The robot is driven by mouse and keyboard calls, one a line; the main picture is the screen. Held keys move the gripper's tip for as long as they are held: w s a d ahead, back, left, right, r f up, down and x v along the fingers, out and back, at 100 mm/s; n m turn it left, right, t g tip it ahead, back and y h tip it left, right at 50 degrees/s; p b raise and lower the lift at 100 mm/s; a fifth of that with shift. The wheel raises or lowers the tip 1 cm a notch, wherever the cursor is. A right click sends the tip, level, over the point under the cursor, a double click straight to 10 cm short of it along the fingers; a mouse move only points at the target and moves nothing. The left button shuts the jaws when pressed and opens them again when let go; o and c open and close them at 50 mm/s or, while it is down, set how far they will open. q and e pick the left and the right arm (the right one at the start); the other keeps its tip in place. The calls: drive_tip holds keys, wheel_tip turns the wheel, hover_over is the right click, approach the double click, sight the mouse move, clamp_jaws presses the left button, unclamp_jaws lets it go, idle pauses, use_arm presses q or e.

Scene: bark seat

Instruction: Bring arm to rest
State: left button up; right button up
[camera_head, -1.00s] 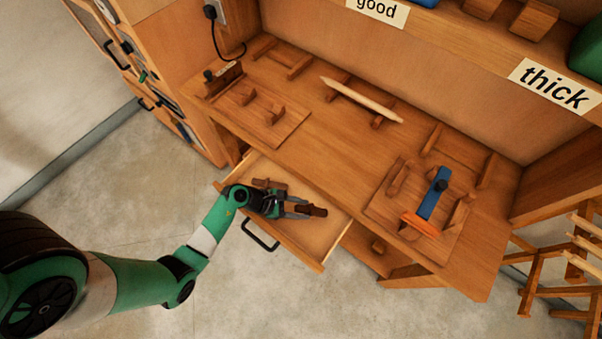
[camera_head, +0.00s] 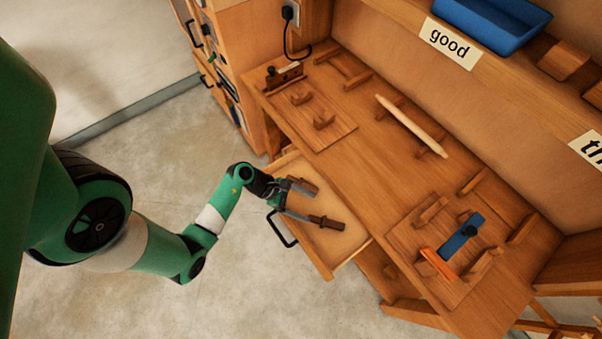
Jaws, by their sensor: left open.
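My left gripper (camera_head: 299,199) shows in the head view at the open drawer (camera_head: 338,243) below the workbench. Its jaws are open and point right over the drawer's left part. A dark brown wooden-handled tool (camera_head: 327,222) lies in the drawer beside the lower fingertip. A second brown piece (camera_head: 303,185) is by the upper finger; I cannot tell whether either finger touches these pieces. My left arm (camera_head: 160,250) comes in from the left, bent at the elbow. My right gripper is not in view.
The workbench (camera_head: 370,165) carries a pointed wooden stick (camera_head: 411,126), wooden holders, and a blue tool (camera_head: 461,236) with an orange piece (camera_head: 438,265) beside it. A shelf with a "good" label (camera_head: 449,44) and a blue tray (camera_head: 492,22) is above. The floor (camera_head: 290,300) is clear.

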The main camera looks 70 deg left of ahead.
use_arm(q)
drive_tip(key=shift+v, duration=1.1)
